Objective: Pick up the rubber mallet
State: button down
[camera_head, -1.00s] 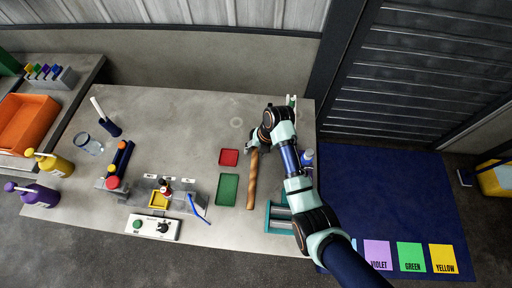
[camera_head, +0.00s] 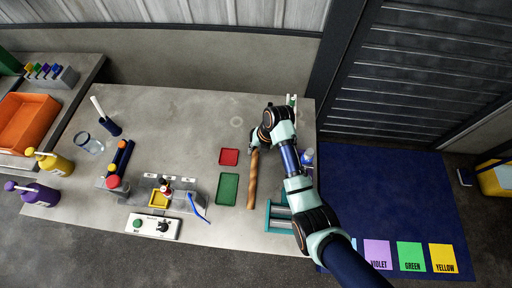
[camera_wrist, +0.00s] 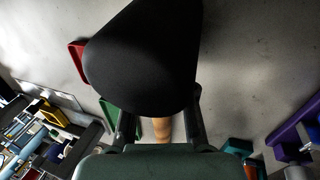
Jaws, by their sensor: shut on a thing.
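The rubber mallet's wooden handle (camera_head: 252,180) extends toward the front of the workbench, right of the green tray. My arm hides its head in the head view. In the wrist view the large black head (camera_wrist: 150,55) fills the top centre, and a short piece of the handle (camera_wrist: 162,128) shows below it. My gripper (camera_head: 255,146) is at the head end of the handle. In the wrist view its fingers (camera_wrist: 160,122) stand on both sides of the handle, shut on it. I cannot tell whether the mallet is clear of the bench.
A red tray (camera_head: 229,157) and a green tray (camera_head: 228,189) lie just left of the handle. A teal rack (camera_head: 278,216) stands to its right, with a bottle (camera_head: 308,156) beside my arm. The back middle of the bench (camera_head: 190,120) is clear.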

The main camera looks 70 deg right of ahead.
notch_tip(320, 180, up, 20)
jog(key=p, duration=0.8)
jog(key=shift+p, duration=0.4)
